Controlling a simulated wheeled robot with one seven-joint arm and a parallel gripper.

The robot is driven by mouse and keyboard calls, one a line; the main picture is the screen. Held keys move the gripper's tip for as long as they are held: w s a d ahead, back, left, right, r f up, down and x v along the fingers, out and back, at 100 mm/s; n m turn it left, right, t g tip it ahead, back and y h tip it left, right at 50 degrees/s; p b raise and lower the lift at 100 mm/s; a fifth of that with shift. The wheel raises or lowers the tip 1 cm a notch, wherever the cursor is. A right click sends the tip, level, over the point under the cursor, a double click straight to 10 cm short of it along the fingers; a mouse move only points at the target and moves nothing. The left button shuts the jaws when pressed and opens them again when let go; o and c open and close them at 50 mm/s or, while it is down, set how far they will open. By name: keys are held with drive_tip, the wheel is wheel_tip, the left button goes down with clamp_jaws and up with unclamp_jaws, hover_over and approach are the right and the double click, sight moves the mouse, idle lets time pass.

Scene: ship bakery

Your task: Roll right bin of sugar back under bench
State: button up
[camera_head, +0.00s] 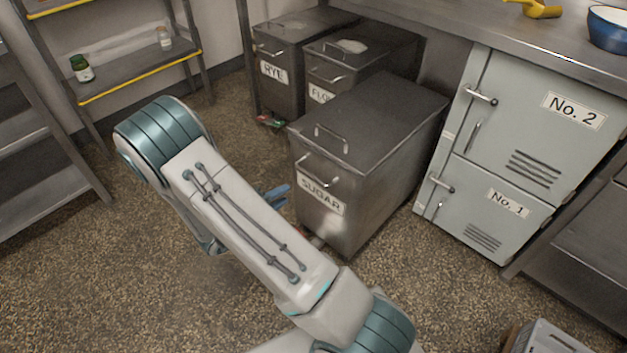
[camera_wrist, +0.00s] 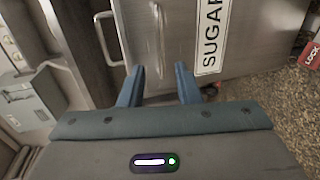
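The grey metal sugar bin (camera_head: 372,207) stands pulled out from the bench, on the right of the row of bins. It has a lid handle, a front handle (camera_head: 318,172) and a SUGAR label. In the wrist view, the label (camera_wrist: 211,35) appears sideways, with the front handle (camera_wrist: 155,35) and lid handle (camera_wrist: 103,40) left of it. My gripper (camera_head: 277,193) is low in front of the bin's front face, partly hidden behind my arm. In the wrist view, my gripper (camera_wrist: 158,85) is open, its blue fingers apart with nothing between them. Contact with the bin cannot be told.
The rye bin (camera_head: 282,72) and flour bin (camera_head: 325,75) stand farther back, left of the sugar bin. Grey lockers (camera_head: 520,125) stand close on its right under the bench (camera_head: 450,30). Shelves line the left; the floor before the bin is open.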

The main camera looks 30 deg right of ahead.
sight(312, 178)
drive_tip(key=b+x, duration=0.3)
drive_tip(key=x, duration=1)
drive_tip(key=shift+d+b, duration=0.3)
drive_tip(key=shift+b, duration=0.05)
drive_tip(key=shift+c, duration=0.3)
clamp_jaws()
